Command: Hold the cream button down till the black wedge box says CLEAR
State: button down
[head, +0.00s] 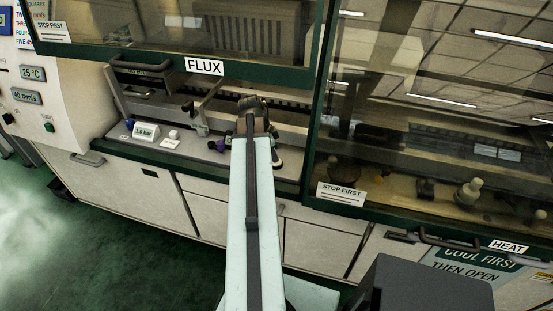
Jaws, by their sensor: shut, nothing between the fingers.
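A small cream button (173,134) stands on a light base on the grey ledge under the raised FLUX window. No plainly black wedge box can be told apart. My arm reaches up the middle of the head view. My gripper (251,104) is at its far end, small and dark, right of the button and apart from it. It is shut and empty; its fingertips are hard to make out.
The green-framed FLUX window (204,66) hangs above the ledge. Purple and dark fittings (217,145) stand between the button and my arm. At right a glass HEAT cover (508,246) is closed, with a STOP FIRST label (341,193). White cabinet doors (125,190) lie below.

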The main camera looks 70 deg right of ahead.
dwell(0.4)
notch_tip(320, 180, up, 6)
jog(key=p, duration=0.6)
jog(key=w+a+r+p, duration=0.3)
jog(key=w+a, duration=0.5)
jog(key=w, duration=0.2)
